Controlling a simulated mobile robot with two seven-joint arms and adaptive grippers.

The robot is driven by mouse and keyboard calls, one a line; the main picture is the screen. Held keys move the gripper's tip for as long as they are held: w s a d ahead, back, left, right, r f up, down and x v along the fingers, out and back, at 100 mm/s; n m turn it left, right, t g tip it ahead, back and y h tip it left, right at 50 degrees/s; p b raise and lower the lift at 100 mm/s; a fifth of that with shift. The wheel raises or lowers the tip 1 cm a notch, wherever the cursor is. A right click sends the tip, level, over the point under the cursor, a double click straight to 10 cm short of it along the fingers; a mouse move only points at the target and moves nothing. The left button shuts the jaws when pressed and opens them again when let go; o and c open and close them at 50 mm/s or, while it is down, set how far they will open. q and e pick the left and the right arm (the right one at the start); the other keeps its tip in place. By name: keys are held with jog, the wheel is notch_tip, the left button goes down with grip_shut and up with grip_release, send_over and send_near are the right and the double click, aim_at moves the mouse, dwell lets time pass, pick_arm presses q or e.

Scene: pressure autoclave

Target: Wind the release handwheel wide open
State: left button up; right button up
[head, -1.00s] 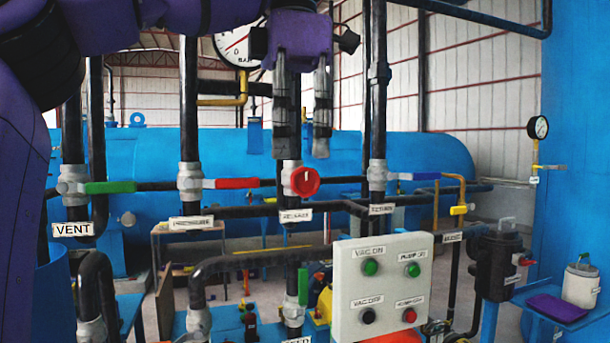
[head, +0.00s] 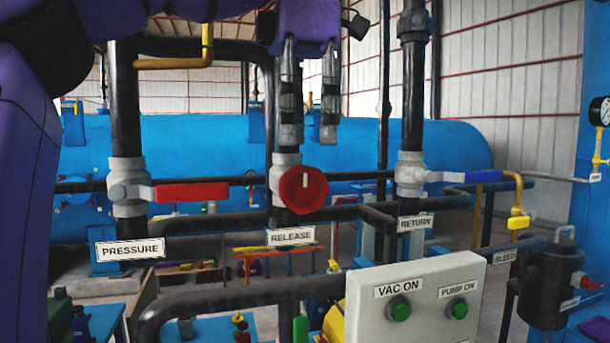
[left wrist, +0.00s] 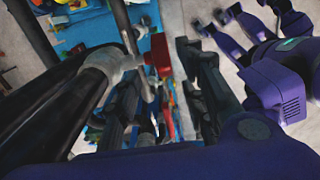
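The release handwheel (head: 304,190) is a red round knob with a white mark near its top, on a grey valve body. The RELEASE label (head: 291,237) is below it. My left gripper (head: 310,138) hangs above the handwheel in the head view, fingers pointing down. The fingers are apart with nothing between them, and their tips are above the wheel's top edge. My right gripper is not in view.
A red lever (head: 192,193) on the PRESSURE pipe is left of the wheel; a blue lever (head: 474,176) on the RETURN pipe is right. A control box (head: 420,300) with green buttons is at lower right. Vertical pipes flank the wheel.

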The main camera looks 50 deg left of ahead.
aim_at(302, 165)
pick_arm(q)
jog(key=shift+s+d+f, duration=0.1)
jog(key=shift+f, duration=1.8)
jog(key=shift+s+d+f, duration=0.1)
jog(key=shift+f, duration=1.8)
jog(key=shift+c, duration=0.5)
grip_shut()
